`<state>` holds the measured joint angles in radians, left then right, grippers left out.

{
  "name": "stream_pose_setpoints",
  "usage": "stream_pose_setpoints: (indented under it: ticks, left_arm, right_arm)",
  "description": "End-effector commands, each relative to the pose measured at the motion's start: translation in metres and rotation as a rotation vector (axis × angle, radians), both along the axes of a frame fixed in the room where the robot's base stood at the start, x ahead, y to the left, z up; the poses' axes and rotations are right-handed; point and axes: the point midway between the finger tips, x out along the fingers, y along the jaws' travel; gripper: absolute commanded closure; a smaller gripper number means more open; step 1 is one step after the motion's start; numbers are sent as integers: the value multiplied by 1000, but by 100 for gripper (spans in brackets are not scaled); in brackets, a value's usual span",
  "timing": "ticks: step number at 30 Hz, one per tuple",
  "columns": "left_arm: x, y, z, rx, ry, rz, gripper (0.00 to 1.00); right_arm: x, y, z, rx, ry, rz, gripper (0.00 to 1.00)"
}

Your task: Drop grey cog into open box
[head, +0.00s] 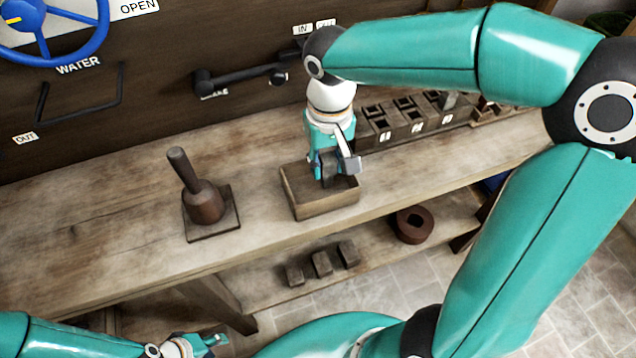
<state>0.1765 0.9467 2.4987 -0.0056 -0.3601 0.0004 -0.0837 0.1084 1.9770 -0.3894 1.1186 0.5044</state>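The open wooden box (322,208) stands on the workbench near its front edge, right of the middle of the bench. My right gripper (334,172) points down over the box, its fingertips at or just above the opening. A dark grey piece (331,162) sits between its fingers and looks like the grey cog, though it is small and partly hidden by the fingers. The inside of the box is partly hidden by the gripper. My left gripper (214,342) is low in front of the bench, far from the box; its fingers are too small to read.
A mallet-like tool (205,203) stands upright on a square plate left of the box. Labelled wooden bins (400,125) line the back right. A lower shelf holds several dark blocks (322,263) and a brown ring (413,224). The bench's left part is clear.

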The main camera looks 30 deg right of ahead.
Motion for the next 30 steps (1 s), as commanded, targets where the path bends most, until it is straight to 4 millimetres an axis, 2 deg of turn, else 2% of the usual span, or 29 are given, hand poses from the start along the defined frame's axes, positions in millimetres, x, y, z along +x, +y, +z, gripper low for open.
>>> stream_pose_setpoints:
  ticks: [1,3,4,13,17,20,30]
  left_arm:
    - [0,0,0,0,0,0,60]
    - [0,0,0,0,0,0,60]
    - [0,0,0,0,0,0,60]
    - [0,0,0,0,0,0,60]
    - [0,0,1,0,0,0,60]
    - [0,0,1,0,0,0,60]
    - [0,0,0,0,0,0,60]
  right_arm:
    - [0,0,0,0,0,0,55]
    - [0,0,0,0,0,0,43]
    - [0,0,0,0,0,0,41]
    - [0,0,1,0,0,0,41]
    - [1,0,8,0,-2,0,41]
    - [1,0,20,-1,-4,1,41]
    - [2,0,87,0,-4,1,41]
